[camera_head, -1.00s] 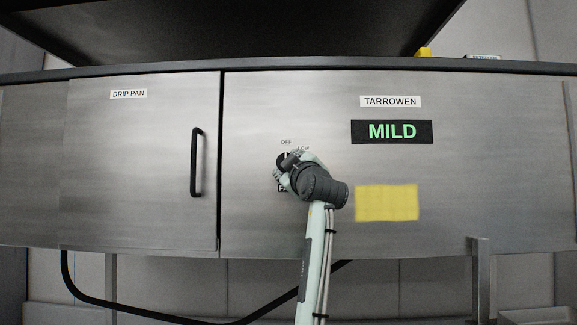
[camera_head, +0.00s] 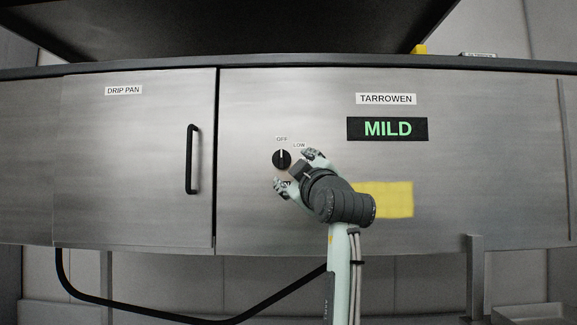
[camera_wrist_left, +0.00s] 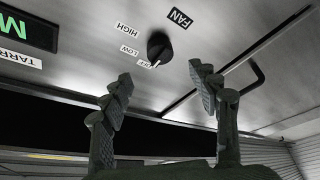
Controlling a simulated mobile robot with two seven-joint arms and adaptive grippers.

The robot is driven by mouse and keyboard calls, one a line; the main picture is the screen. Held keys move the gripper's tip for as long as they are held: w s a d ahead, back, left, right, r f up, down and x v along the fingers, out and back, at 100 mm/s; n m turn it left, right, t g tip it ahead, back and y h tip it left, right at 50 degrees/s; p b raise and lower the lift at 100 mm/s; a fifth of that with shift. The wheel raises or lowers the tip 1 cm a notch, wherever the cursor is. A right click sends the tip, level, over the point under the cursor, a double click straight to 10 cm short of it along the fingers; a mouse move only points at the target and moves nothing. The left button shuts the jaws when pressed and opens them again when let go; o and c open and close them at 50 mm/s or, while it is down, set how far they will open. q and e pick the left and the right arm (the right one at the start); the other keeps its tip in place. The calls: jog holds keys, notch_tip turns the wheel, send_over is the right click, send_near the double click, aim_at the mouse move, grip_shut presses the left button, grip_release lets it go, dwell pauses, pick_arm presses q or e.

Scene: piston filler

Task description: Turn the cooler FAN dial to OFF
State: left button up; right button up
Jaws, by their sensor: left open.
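The FAN dial (camera_head: 282,159) is a round black knob on the steel panel, below an OFF label (camera_head: 282,139), with a LOW label (camera_head: 299,145) to its upper right. Its white pointer line points up at OFF. In the left wrist view the dial (camera_wrist_left: 159,47) has its white mark toward the OFF label, with LOW, HIGH and FAN (camera_wrist_left: 179,18) labels around it. My left gripper (camera_head: 294,172) is open and empty, to the lower right of the dial. In the wrist view its two fingers (camera_wrist_left: 160,80) stand apart, clear of the dial. My right gripper is not in view.
A MILD display (camera_head: 387,129) sits under the TARROWEN label, with a yellow patch (camera_head: 395,199) below. On the left is the DRIP PAN door with a black handle (camera_head: 192,159). A dark counter edge runs above; a black hose (camera_head: 150,312) hangs below.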

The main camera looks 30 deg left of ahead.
pick_arm(q)
jog(key=v, duration=0.2)
jog(key=shift+s+d+f, duration=0.1)
jog(key=shift+s+d, duration=0.1)
dwell(0.3)
